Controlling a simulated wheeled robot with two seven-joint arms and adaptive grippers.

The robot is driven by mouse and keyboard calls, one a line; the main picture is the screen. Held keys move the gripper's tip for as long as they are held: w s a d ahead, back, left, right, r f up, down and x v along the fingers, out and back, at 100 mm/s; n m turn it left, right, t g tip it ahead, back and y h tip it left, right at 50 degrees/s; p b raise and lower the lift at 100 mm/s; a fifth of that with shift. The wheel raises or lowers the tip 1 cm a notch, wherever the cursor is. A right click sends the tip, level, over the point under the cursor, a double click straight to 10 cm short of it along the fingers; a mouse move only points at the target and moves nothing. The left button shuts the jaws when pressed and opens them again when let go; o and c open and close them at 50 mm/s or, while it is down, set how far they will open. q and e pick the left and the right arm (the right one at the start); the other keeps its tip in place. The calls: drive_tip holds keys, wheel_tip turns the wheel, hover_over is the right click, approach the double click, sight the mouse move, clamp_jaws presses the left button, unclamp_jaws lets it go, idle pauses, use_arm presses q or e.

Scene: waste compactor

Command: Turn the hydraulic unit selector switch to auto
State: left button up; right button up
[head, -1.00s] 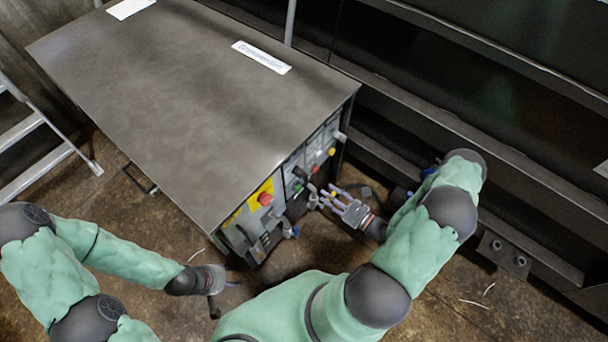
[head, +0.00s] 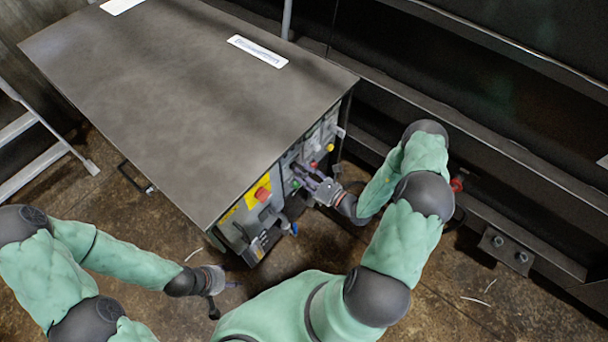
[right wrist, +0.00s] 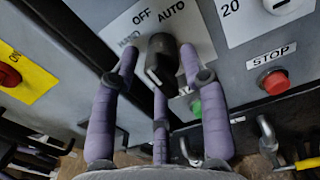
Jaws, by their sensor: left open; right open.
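The hydraulic unit is a grey cabinet (head: 190,95) with its control panel facing right and front. In the right wrist view the black selector switch (right wrist: 161,62) sits on a white plate marked OFF and AUTO (right wrist: 172,11), with a partly hidden label at left. I cannot tell exactly which mark the knob points to. My right gripper (head: 318,188) is at the panel. Its purple fingers (right wrist: 160,56) are open around the knob, one on each side and one below; contact is unclear. My left gripper (head: 228,284) is open and empty, low in front of the cabinet.
A red STOP button (right wrist: 274,81) and a green button (right wrist: 197,107) lie close to the right fingers. A red emergency button (head: 262,194) on yellow is nearer the cabinet's front corner. A ladder (head: 40,150) stands at left; dark steel beams (head: 480,130) run at right.

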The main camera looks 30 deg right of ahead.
clamp_jaws()
drive_tip(key=shift+a, duration=0.15)
drive_tip(key=shift+s+a+r+m+p, duration=0.1)
drive_tip(key=shift+m+p, duration=0.95)
drive_tip(key=shift+m, duration=1.15)
drive_tip(key=shift+r+m+p, duration=0.1)
drive_tip(key=shift+m+p, duration=0.95)
drive_tip(key=shift+m, duration=1.15)
